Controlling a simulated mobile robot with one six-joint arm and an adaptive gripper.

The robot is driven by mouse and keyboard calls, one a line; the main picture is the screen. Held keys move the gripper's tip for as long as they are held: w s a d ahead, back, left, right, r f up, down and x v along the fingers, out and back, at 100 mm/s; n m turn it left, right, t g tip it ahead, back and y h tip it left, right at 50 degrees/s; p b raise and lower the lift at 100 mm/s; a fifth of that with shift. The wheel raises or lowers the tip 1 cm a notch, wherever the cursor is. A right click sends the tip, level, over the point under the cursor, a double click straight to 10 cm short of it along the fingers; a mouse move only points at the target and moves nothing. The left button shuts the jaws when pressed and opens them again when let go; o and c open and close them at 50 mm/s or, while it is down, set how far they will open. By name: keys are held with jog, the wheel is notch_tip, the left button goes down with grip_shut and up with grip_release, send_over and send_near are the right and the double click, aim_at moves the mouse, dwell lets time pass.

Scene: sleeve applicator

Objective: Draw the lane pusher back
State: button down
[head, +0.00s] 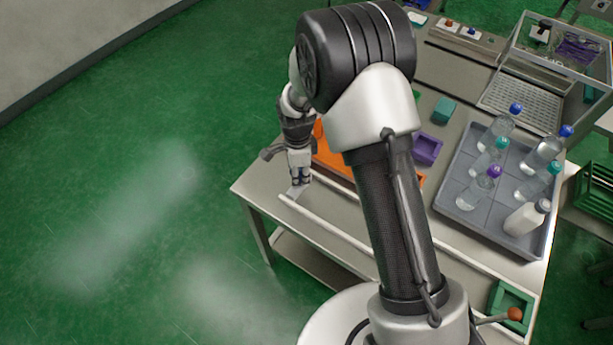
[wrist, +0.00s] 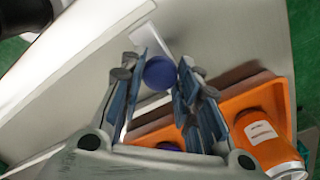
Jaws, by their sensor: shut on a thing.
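The lane pusher shows in the wrist view as a round blue knob (wrist: 158,72) with a pale flat plate (wrist: 150,38) beside it. My gripper (wrist: 163,62) is shut on the knob, with one finger on each side of it. In the head view my gripper (head: 300,181) is low over the table's left corner, and the pale plate of the pusher (head: 295,192) shows just below the fingers. The knob is hidden there by the fingers.
An orange tray (head: 338,166) lies right of my gripper; an orange labelled jar (wrist: 268,140) is close by in the wrist view. A pale rail (head: 325,231) runs along the table's near edge. A grey tray (head: 449,184) of bottles stands at the right.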

jog(key=shift+w+a+r, duration=0.1)
jog(key=shift+w+a, duration=0.1)
jog(key=shift+w, duration=0.05)
jog(key=c, duration=1.2)
grip_release()
jog(key=shift+s, duration=0.1)
notch_tip(320, 180, up, 12)
jog(key=shift+f, duration=0.1)
